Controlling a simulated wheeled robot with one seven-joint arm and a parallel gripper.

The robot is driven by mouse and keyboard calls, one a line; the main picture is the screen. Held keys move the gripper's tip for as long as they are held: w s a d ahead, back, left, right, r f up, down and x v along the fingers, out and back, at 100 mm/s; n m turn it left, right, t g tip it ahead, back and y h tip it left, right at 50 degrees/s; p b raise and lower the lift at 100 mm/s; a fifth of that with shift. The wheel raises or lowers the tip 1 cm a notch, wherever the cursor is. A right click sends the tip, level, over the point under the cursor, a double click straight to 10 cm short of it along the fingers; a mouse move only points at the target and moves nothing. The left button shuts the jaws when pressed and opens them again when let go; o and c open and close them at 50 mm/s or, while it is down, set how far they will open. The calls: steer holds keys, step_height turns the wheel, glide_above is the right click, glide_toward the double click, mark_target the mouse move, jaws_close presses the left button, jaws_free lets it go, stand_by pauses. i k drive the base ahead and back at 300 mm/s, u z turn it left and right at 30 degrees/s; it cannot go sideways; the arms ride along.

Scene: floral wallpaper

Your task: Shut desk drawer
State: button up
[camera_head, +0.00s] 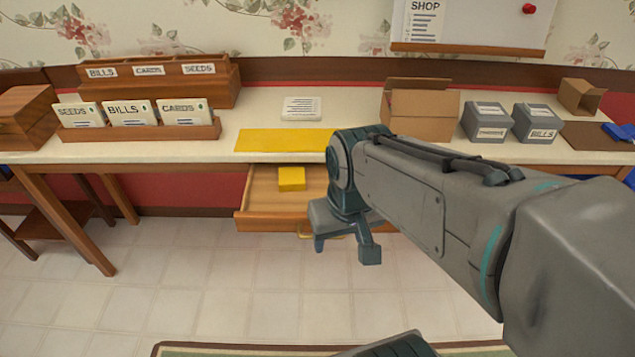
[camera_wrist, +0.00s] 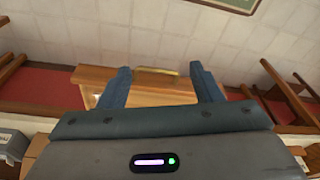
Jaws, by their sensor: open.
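The wooden desk drawer (camera_head: 262,219) stands pulled out below the desk top (camera_head: 85,152) in the head view. A yellow block (camera_head: 291,179) lies inside it. My gripper (camera_head: 345,250) is open and empty in front of the drawer's front, and my arm hides the drawer's right part. In the wrist view the drawer's front (camera_wrist: 95,77) and its brass handle (camera_wrist: 155,72) show between the two open fingers of my gripper (camera_wrist: 160,78). I cannot tell whether the fingers touch the drawer.
A yellow mat (camera_head: 275,140) lies on the desk above the drawer. An open cardboard box (camera_head: 420,112), grey boxes (camera_head: 486,122) and a card rack (camera_head: 140,132) stand on the desk. The tiled floor (camera_head: 190,290) before the drawer is clear, with a green-edged rug (camera_head: 250,351) nearer.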

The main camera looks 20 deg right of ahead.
mark_target(264, 209)
steer(key=z, duration=1.3)
steer(key=k, duration=0.95)
steer(key=u, duration=1.2)
steer(key=i, duration=0.5)
steer(key=u, duration=0.05)
